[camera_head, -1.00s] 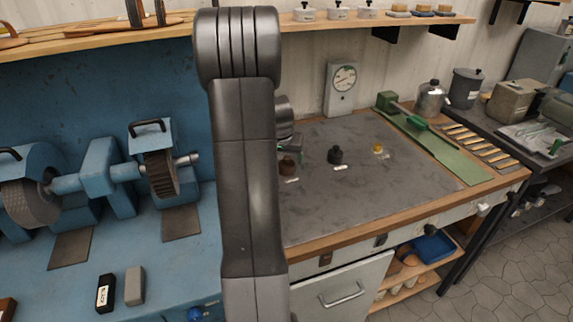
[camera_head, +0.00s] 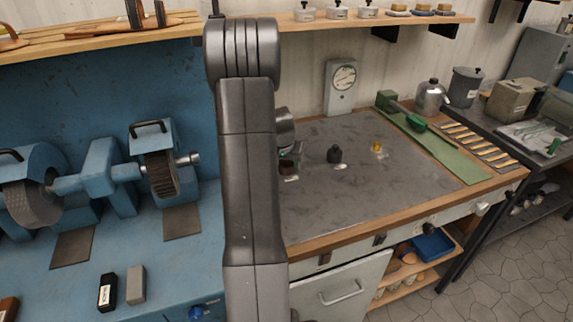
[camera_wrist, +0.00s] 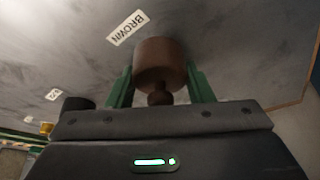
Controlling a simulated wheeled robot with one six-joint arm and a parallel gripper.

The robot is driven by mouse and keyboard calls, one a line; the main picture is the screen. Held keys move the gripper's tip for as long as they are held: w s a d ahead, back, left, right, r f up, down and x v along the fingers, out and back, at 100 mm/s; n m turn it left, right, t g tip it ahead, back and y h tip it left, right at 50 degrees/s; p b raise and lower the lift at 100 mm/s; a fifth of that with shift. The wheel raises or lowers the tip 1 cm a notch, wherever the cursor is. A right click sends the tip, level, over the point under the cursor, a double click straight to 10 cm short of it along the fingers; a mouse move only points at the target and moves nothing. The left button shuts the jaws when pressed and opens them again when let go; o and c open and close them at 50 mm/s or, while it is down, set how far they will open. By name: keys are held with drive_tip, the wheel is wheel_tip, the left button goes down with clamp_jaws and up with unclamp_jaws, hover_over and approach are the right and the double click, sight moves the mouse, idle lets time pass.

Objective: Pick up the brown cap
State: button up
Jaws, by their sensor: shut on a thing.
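The brown cap (camera_wrist: 160,62) is a round brown piece with a small knob, seen between the green fingers of my gripper (camera_wrist: 160,88) in the wrist view. The fingers are shut on its sides. A "BROWN" label (camera_wrist: 127,28) lies on the grey bench top beyond it. In the head view the brown cap (camera_head: 286,167) shows at the left of the bench mat, partly hidden by my arm. Whether it touches the mat or is just above it, I cannot tell.
A black cap (camera_head: 334,155) and a yellow cap (camera_head: 377,147) stand to the right on the grey mat (camera_head: 380,195), with labels. A dial gauge (camera_head: 342,88) stands behind. A green lever tool (camera_head: 415,122) is at the right. Blue grinders (camera_head: 110,175) are at the left.

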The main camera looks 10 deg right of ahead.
wheel_tip(320, 180, up, 10)
drive_tip(key=shift+f+b, duration=0.1)
drive_tip(key=shift+b, duration=0.35)
wheel_tip(320, 180, up, 4)
drive_tip(key=shift+r+p, duration=0.1)
drive_tip(key=shift+p, duration=1.15)
